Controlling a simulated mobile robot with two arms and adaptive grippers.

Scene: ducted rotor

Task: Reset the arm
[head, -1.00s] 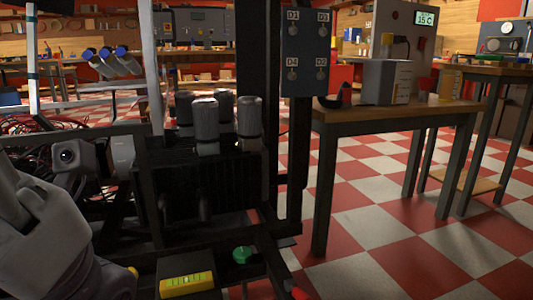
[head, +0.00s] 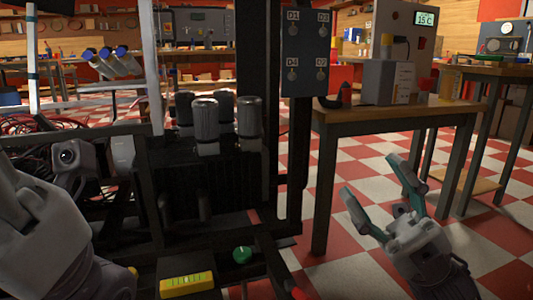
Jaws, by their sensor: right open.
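My right gripper (head: 384,188) is at the lower right in the head view, in front of the checkered floor. Its two green-grey fingers are spread apart and point up and to the left. Nothing is between them. It is apart from the wooden table behind it. My left arm (head: 45,235) fills the lower left corner as a large grey shape. The fingers of my left gripper cannot be made out there.
A dark metal frame (head: 285,150) with grey cylinders (head: 205,125) stands at the centre left. A yellow level (head: 187,286) and a green round part (head: 242,254) lie low in it. A wooden table (head: 400,112) stands behind my right gripper. The floor (head: 350,265) at right is clear.

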